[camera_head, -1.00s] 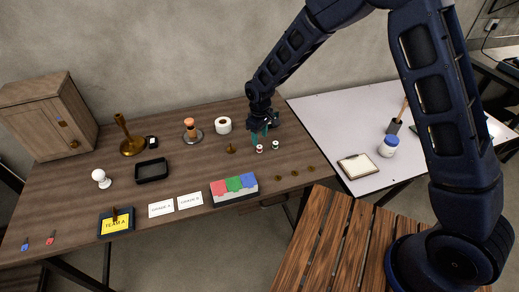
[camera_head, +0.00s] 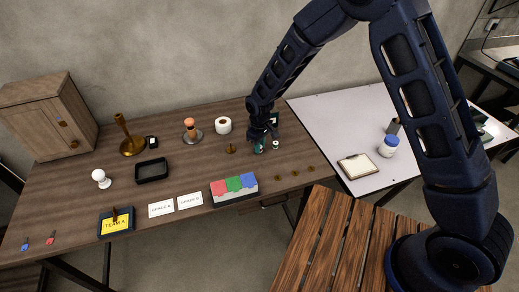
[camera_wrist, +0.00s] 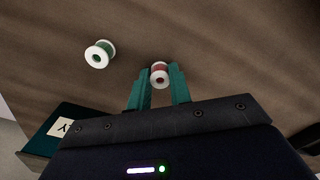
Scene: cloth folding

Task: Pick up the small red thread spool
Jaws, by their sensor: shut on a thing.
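The small red thread spool (camera_wrist: 160,75) has white ends and red thread. In the wrist view it sits between the tips of my gripper's two green fingers (camera_wrist: 159,84), which are shut on it. In the head view my gripper (camera_head: 260,146) is low at the right part of the brown desk, and it mostly hides the red spool. I cannot tell whether the spool still touches the desk.
A green thread spool (camera_wrist: 99,54) stands close beside, left of my gripper in the wrist view; it also shows in the head view (camera_head: 276,145). A brass piece (camera_head: 231,149) and a white roll (camera_head: 224,125) are nearby. Brass discs (camera_head: 294,173) lie toward the front edge.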

